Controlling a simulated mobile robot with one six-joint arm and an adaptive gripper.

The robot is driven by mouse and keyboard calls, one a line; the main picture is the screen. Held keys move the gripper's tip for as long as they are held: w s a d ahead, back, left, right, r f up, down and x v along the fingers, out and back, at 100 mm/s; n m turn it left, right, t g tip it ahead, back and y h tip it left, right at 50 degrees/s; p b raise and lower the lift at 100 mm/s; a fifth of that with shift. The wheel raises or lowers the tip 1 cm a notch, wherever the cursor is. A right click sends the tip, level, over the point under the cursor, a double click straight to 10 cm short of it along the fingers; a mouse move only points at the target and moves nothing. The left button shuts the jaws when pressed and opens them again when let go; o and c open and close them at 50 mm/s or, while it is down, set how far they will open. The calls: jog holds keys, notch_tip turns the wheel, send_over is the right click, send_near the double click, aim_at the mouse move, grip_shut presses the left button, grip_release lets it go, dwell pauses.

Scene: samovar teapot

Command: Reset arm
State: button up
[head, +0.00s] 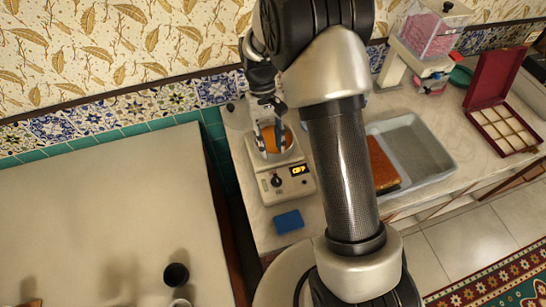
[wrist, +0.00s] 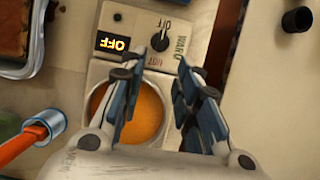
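My gripper (head: 269,134) is above the white warmer (head: 262,176) on the counter, its fingers apart with nothing seen held between them. In the wrist view the gripper (wrist: 157,78) spreads its two blue-padded fingers over and beside the round orange surface (wrist: 143,112) of the warmer. Whether the fingers touch it cannot be told. The warmer also shows in the wrist view (wrist: 180,15), with a lit display (wrist: 113,43) reading OFF and a black knob (wrist: 160,40). The arm crosses the middle of the head view and hides part of the counter.
A blue block (head: 288,222) lies in front of the warmer. A grey basin (head: 420,148), a brown slab (head: 383,165), an open red box (head: 503,130) and a pink-filled dispenser (head: 432,35) stand right. A black cup (head: 176,275) stands on the left table, mostly clear.

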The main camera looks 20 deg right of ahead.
jog(key=shift+v, duration=1.05)
jog(key=s+r+t+b, duration=0.1)
jog(key=s+r+t, duration=0.1)
jog(key=s+r, duration=0.35)
jog(key=s+r+t, duration=0.2)
jog(key=s+r, duration=0.1)
jog(key=r, duration=0.6)
jog(key=s+r+t+b, duration=0.1)
jog(key=s+t, duration=0.4)
jog(key=s, duration=0.8)
jog(key=shift+d+r, duration=0.25)
jog(key=shift+r, duration=0.45)
